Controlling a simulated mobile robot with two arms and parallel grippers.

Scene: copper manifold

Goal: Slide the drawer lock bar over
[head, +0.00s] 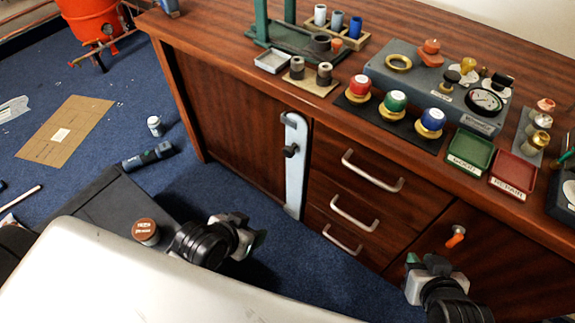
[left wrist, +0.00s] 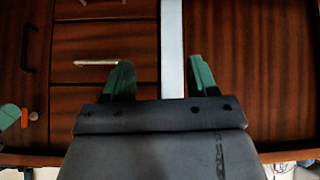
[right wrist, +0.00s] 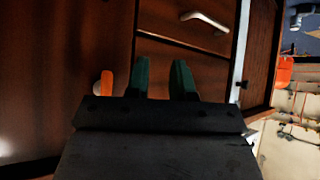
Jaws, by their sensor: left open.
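The drawer lock bar (head: 294,185) is a pale blue-grey upright strip on the cabinet front, between the left door and the stack of drawers. A black knob (head: 291,151) sticks out of its upper half. My left gripper (head: 249,230) is open and empty, low in front of the cabinet and apart from the bar. In the left wrist view the bar (left wrist: 172,45) runs up behind the gap between the green fingers (left wrist: 161,80). My right gripper (head: 430,262) is open and empty in front of the right door. The bar also shows in the right wrist view (right wrist: 240,45).
The drawers have metal handles (head: 372,171). An orange latch (head: 456,236) sits on the right door (head: 490,265). The cabinet top (head: 225,45) holds valves, trays and a gauge. A flashlight (head: 148,156) and cardboard (head: 65,132) lie on the blue floor.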

